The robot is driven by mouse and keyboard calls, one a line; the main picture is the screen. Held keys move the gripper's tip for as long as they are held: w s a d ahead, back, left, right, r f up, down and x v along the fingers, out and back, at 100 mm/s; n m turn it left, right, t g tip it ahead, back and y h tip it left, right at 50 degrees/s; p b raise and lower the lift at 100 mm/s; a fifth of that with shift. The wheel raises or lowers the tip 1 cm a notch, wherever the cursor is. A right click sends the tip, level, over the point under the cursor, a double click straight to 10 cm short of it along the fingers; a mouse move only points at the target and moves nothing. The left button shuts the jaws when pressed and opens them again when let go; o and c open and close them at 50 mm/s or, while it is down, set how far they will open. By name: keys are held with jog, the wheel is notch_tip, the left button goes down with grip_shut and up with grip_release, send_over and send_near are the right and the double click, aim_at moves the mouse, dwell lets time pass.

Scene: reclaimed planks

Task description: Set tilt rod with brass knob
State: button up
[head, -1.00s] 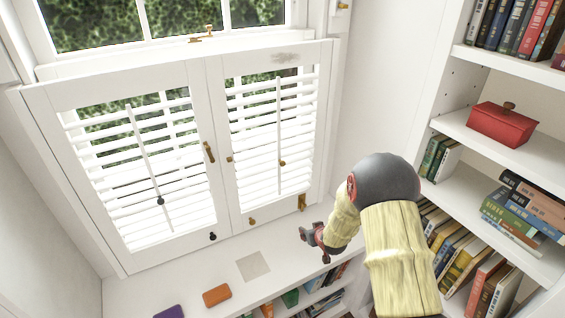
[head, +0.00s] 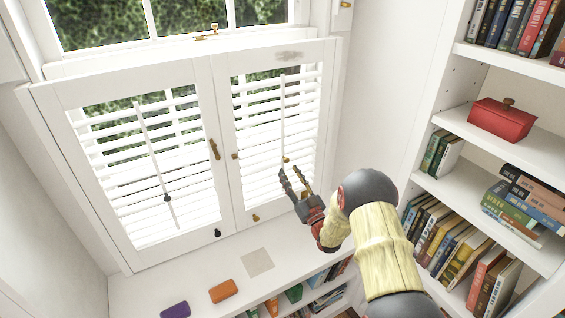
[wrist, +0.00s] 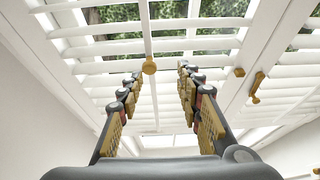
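The white tilt rod (head: 283,110) runs down the louvers of the right shutter panel in the head view. Its brass knob (head: 285,160) is at the rod's lower end. My gripper (head: 289,171) is just below and in front of the knob, fingers pointing up at the shutter. In the wrist view, my gripper (wrist: 160,74) is open and empty. The brass knob (wrist: 149,67) shows near its fingertips, left of the middle of the gap. The rod (wrist: 145,22) stretches up from it. I cannot tell the exact depth between fingertips and knob.
The left panel has another rod with a dark knob (head: 167,198). A brass latch (head: 214,149) sits at the panels' meeting edge. Below, the sill (head: 190,275) carries an orange block (head: 223,291) and a purple block (head: 176,310). A bookshelf (head: 455,120) stands at right.

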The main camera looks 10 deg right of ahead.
aim_at(284, 159)
jog(key=x, duration=0.6)
jog(key=shift+w+r+b, duration=0.15)
jog(key=shift+b, duration=0.2)
jog(key=shift+a, duration=0.1)
